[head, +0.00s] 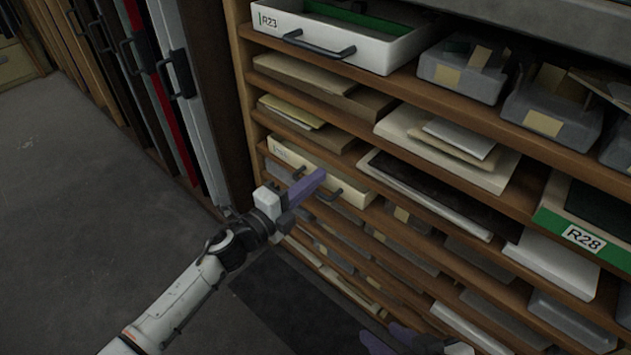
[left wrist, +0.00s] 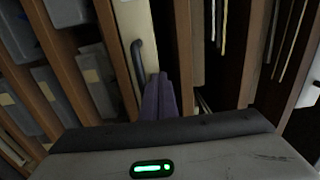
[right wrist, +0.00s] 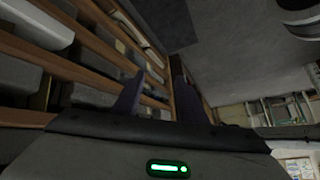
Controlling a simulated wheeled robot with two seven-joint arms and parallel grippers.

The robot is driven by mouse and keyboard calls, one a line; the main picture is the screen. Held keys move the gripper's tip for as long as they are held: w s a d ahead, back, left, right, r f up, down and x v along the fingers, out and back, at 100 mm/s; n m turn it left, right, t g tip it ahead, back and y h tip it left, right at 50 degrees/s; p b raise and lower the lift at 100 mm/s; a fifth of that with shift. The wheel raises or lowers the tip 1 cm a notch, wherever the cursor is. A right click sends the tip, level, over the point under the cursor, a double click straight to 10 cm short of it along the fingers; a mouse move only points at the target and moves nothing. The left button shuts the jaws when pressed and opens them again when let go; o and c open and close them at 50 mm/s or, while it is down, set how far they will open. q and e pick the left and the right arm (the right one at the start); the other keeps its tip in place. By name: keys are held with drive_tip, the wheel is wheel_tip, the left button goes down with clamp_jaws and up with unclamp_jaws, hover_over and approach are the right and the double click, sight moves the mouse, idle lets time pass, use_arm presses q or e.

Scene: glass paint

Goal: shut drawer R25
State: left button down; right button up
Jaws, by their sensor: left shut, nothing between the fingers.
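A cream drawer (head: 352,189) with a dark handle sits in the lower left column of the shelf rack; its label is too faint to read surely as R25. I cannot tell how far it stands out. My left gripper (head: 316,176) is shut and empty, its purple fingers in front of the drawer face and hiding part of the handle. In the left wrist view, the closed fingers (left wrist: 158,97) are beside the handle (left wrist: 138,62) and cream front (left wrist: 127,20); contact is unclear. My right gripper (right wrist: 157,95) is open and empty, low by the rack.
A white drawer marked R23 (head: 375,52) stands pulled out above. A green-fronted drawer marked R28 (head: 580,238) is at the right. Grey bins (head: 463,68) and flat sheets fill other shelves. Upright panels with handles (head: 180,75) stand at the left; floor there is clear.

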use_arm(q)
drive_tip(key=shift+w+d+r, duration=0.2)
drive_tip(key=shift+d+r, duration=0.05)
drive_tip(key=shift+r, duration=0.05)
